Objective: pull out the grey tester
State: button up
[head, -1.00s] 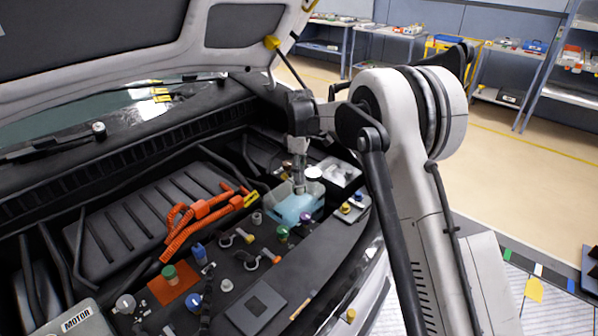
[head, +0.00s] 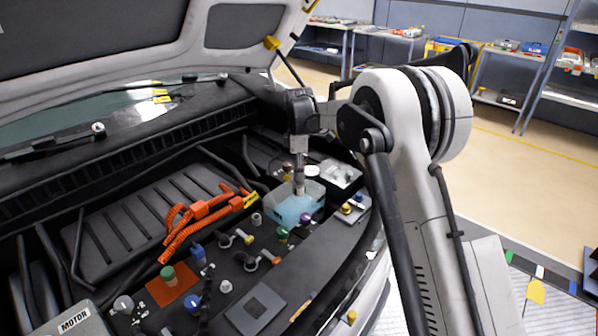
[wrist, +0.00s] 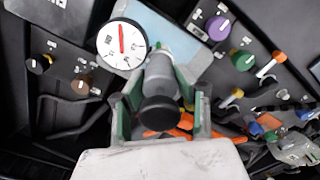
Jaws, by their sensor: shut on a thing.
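The grey tester (wrist: 163,82) has a grey body with a dark round end facing the wrist camera. My gripper (wrist: 160,98) has its two fingers on either side of it, shut on it. In the head view my gripper (head: 299,178) points down over the pale blue coolant tank (head: 294,210), and the tester is hard to tell apart from the fingers there. The far end of the tester runs towards the tank (wrist: 185,32) in the wrist view; how deep it sits is hidden.
A white dial with a red needle (wrist: 122,45) sits beside the tester. Purple (head: 305,217), green (head: 282,232) and yellow (head: 346,208) caps stand around the tank. Orange cables (head: 200,210) lie to the left. The raised hood (head: 120,50) hangs above the bay.

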jog(key=shift+r, duration=0.2)
dwell(0.3)
jog(key=shift+r+p, duration=0.85)
jog(key=shift+r, duration=1.45)
